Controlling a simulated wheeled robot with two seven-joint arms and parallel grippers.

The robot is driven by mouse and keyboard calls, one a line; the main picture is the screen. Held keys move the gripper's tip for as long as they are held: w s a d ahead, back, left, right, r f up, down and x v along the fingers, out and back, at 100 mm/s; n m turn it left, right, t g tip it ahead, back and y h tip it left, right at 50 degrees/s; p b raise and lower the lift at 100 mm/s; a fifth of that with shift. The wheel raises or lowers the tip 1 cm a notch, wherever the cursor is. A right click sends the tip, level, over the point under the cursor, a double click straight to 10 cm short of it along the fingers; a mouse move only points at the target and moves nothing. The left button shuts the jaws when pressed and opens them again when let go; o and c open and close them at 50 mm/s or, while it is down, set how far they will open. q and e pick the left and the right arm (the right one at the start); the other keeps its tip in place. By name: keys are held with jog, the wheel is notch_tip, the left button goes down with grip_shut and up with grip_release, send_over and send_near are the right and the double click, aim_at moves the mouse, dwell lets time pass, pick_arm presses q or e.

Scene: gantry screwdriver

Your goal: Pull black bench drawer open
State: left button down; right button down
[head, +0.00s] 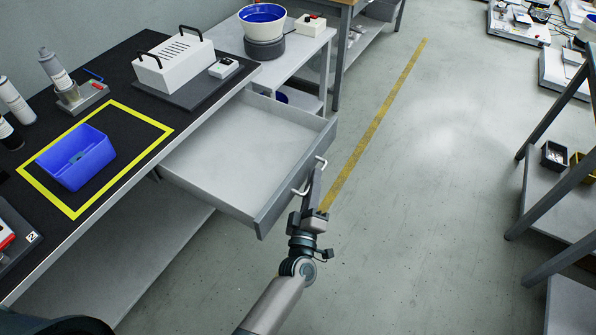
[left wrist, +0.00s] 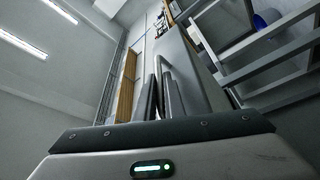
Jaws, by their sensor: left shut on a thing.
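The drawer (head: 235,150) of the black-topped bench (head: 110,75) stands pulled out and looks empty inside. Its grey front panel (head: 292,188) carries a pale bar handle (head: 321,163). My left gripper (head: 314,180) is at the handle, shut on it, with the arm coming up from below. In the left wrist view the two fingers (left wrist: 158,98) are close together at the handle bar (left wrist: 172,65). The handle is partly hidden by the fingers in the head view. My right gripper is not in view.
On the bench are a blue bin (head: 77,160) inside a yellow outline, a white box with black handles (head: 174,62) and several bottles. A side table holds a white-and-blue bowl (head: 263,22). A dark-framed rack (head: 560,150) stands at the right. The floor between is clear.

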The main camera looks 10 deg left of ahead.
pick_arm(q)
jog(key=shift+s+d, duration=0.3)
jog(key=shift+d, duration=0.5)
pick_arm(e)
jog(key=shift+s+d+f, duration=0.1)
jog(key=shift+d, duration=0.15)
pick_arm(q)
jog(key=c, duration=2.1)
grip_release()
